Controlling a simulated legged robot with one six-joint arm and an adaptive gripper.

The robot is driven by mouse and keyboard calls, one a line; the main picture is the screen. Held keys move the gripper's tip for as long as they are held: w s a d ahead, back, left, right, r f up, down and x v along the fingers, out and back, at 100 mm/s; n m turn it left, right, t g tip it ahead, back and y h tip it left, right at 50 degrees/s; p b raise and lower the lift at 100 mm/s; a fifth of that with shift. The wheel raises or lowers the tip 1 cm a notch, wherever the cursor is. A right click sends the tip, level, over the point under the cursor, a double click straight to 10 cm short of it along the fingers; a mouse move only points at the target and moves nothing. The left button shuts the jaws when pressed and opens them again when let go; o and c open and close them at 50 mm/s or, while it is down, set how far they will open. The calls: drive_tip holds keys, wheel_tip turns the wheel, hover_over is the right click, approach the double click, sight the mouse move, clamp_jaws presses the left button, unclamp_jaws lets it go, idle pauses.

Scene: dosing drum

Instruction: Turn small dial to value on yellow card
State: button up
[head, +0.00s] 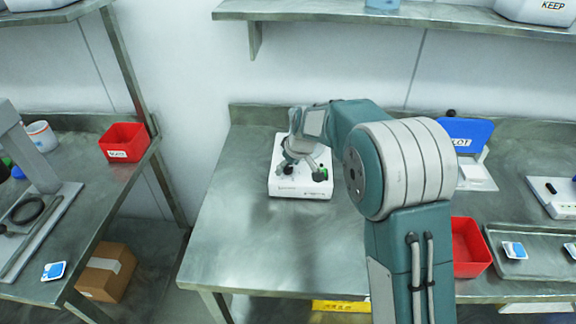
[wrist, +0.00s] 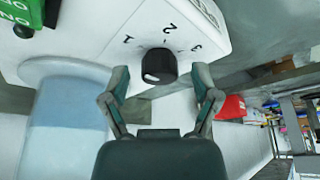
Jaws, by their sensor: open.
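A white box-shaped device (head: 300,190) stands on the metal table below my gripper (head: 303,166). In the wrist view a small black dial (wrist: 159,66) sits on its white face, with the numbers 1, 2 and 3 printed around it. A pale mark shows on the dial's lower left side; I cannot tell which number it is set to. My gripper (wrist: 160,84) is open, with one finger on each side of the dial and gaps visible.
A green part with white letters (wrist: 20,12) and a pale blue cylinder (wrist: 65,125) are left of the dial. A red bin (head: 470,247), a metal tray (head: 530,262) and a blue stand (head: 465,132) are right of my arm. The table's left part is clear.

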clamp_jaws()
drive_tip(key=m+h, duration=0.1)
drive_tip(key=m, duration=0.1)
drive_tip(key=m+t+h, duration=0.1)
drive_tip(key=m, duration=0.2)
drive_tip(key=shift+s+a+m, duration=0.1)
drive_tip(key=shift+m, duration=0.2)
drive_tip(key=m+h, duration=0.1)
drive_tip(key=m, duration=0.2)
drive_tip(key=m+h, duration=0.1)
drive_tip(key=m, duration=0.2)
drive_tip(key=shift+f, duration=0.1)
idle(0.5)
unclamp_jaws()
drive_tip(key=shift+a, duration=0.1)
